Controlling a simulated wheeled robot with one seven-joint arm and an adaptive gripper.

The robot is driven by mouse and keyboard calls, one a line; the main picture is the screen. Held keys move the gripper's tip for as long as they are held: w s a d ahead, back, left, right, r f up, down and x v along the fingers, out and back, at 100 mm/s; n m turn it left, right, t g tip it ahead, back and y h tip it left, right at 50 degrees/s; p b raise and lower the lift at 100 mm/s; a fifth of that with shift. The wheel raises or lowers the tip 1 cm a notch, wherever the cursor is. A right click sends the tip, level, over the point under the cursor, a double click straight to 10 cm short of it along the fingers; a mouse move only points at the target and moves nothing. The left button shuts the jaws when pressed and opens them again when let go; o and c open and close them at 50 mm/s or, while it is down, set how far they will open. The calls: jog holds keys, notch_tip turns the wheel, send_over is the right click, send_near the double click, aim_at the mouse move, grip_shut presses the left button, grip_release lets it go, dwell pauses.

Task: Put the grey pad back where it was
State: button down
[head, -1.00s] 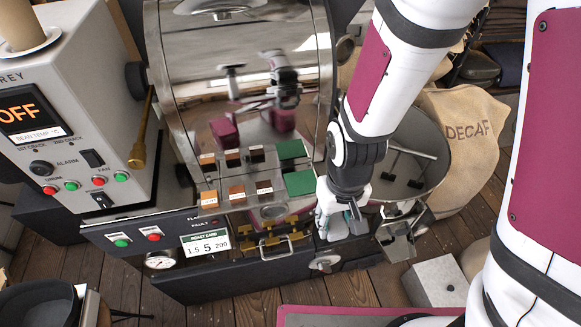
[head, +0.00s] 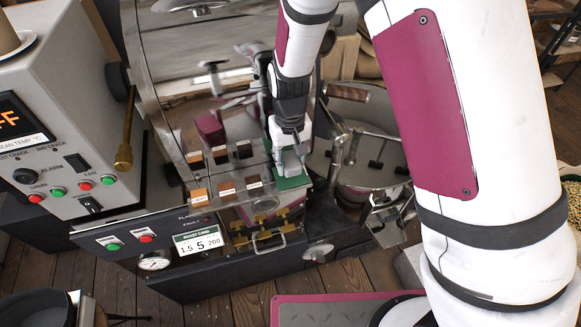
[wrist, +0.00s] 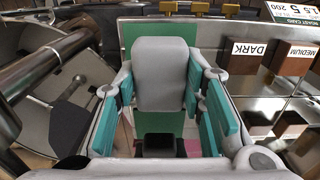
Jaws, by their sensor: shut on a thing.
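The grey pad (wrist: 161,75) shows in the wrist view as a rounded grey block between the teal-lined fingers of my gripper (wrist: 160,95). The fingers are shut on its two sides. In the head view my gripper (head: 288,165) is over the right end of the roaster's front shelf, above a green patch (head: 292,184). The wrist view shows green surface (wrist: 150,27) behind the pad. I cannot tell whether the pad touches it. The pad cannot be made out clearly in the head view.
Labelled brown sample blocks (head: 227,188) stand left of my gripper; the wrist view shows the DARK block (wrist: 249,57) and MEDIUM block (wrist: 293,57). The round cooling tray (head: 350,172) is close on the right. A brass-fitted handle (head: 268,240) lies below the shelf.

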aim_at(290, 168)
jog(key=shift+f, duration=1.75)
jog(key=c, duration=1.1)
grip_release()
jog(key=shift+f, duration=0.1)
jog(key=shift+o, duration=0.2)
notch_tip(290, 168, up, 12)
jog(key=shift+r, duration=0.2)
